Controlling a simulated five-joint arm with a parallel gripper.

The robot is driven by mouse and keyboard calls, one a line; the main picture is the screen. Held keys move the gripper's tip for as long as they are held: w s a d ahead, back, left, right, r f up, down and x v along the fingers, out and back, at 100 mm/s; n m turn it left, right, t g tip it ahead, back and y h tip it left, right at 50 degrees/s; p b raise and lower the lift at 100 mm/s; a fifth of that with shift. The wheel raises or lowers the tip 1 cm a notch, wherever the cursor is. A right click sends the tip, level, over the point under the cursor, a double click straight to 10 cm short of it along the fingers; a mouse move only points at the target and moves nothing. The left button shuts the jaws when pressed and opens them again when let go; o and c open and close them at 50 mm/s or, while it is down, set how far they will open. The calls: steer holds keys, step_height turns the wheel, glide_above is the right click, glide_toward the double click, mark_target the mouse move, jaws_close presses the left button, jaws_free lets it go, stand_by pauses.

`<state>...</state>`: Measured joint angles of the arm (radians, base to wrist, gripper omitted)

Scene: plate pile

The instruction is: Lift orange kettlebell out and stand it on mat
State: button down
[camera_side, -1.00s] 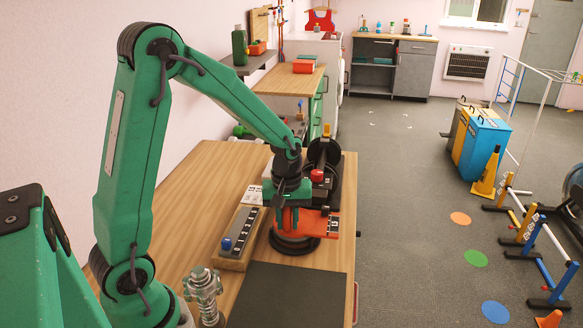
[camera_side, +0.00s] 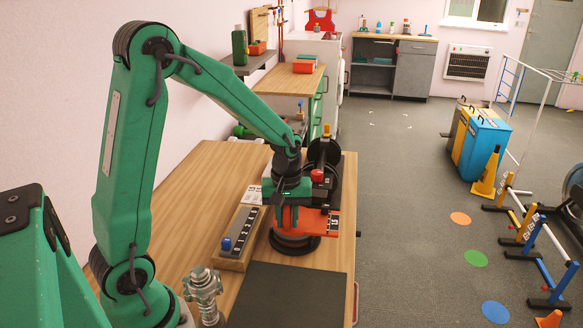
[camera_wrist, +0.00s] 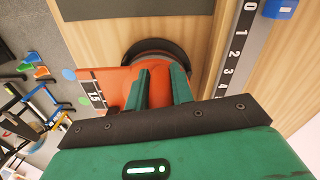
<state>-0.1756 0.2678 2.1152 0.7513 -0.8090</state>
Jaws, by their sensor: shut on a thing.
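My gripper (camera_side: 287,225) points down over the orange kettlebell (camera_side: 315,221), which carries a white "15" label. In the wrist view the two green fingers (camera_wrist: 162,92) are shut on it, and the orange surface (camera_wrist: 112,84) spreads to the left of them. Its handle is hidden by the fingers. A black round plate (camera_side: 294,248) lies just below; its dark rim also shows in the wrist view (camera_wrist: 160,46). I cannot tell whether the kettlebell touches it. The dark grey mat (camera_side: 287,297) lies bare at the near edge of the table.
A wooden block with a numbered scale and blue slider (camera_side: 238,237) stands left of the gripper. A metal dumbbell-like object (camera_side: 204,290) stands left of the mat. A black rack with upright discs (camera_side: 325,165) is behind the gripper. The wooden table (camera_side: 200,190) is free at left.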

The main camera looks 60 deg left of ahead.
steer(key=shift+w+r, duration=0.1)
steer(key=shift+r, duration=4.1)
stand_by(1.5)
steer(key=shift+m, duration=0.4)
steer(key=s+d+f+m, duration=0.1)
steer(key=d+m, duration=0.5)
steer(key=m, duration=1.2)
steer(key=s+d+f+m, duration=0.1)
steer(key=d+m, duration=0.6)
steer(key=m, duration=1)
steer(key=shift+f+m, duration=0.4)
steer(key=shift+f, duration=0.3)
